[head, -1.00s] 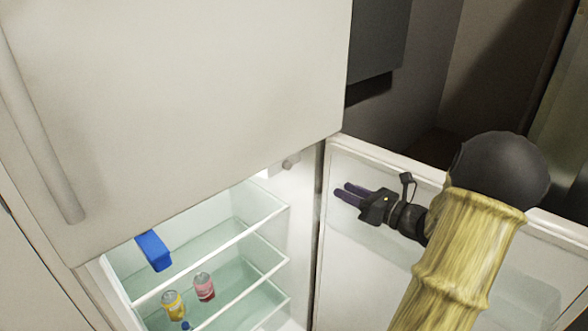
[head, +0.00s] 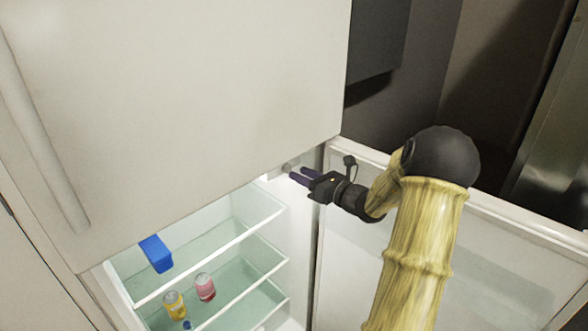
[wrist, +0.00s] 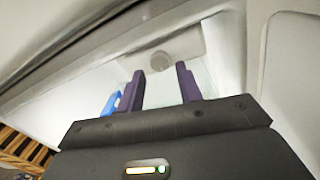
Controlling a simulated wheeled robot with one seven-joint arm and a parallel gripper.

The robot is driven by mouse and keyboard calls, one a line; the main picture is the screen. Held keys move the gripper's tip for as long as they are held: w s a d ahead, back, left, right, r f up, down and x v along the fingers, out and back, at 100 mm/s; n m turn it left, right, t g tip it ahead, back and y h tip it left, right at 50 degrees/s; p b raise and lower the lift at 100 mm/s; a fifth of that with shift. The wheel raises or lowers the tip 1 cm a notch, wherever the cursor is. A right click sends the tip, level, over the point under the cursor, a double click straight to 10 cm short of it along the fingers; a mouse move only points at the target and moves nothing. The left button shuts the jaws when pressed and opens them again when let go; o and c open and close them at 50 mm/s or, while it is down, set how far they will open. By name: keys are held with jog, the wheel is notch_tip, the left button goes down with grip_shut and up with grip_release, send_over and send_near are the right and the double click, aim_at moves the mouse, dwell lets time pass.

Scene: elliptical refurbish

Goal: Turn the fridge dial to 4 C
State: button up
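The fridge dial (head: 288,167) is a small round grey knob on the upper right inside wall of the open fridge, just under the upper door. In the wrist view the dial (wrist: 157,62) shows ahead, between and beyond the two purple fingers. My gripper (head: 296,175) is close to the dial, slightly right of and below it in the head view. Its fingers (wrist: 162,82) are spread apart with nothing between them. The dial's markings are too small to read. I cannot tell whether a fingertip touches the dial.
The closed upper door (head: 190,90) overhangs the fridge opening. The open lower door (head: 350,260) stands to the right, beneath my arm.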

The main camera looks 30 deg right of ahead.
aim_at(289, 169)
jog(key=x, duration=0.3)
jog(key=shift+w+a, duration=0.1)
jog(key=shift+w, duration=0.15)
jog(key=shift+c, duration=0.3)
jog(key=c, duration=0.6)
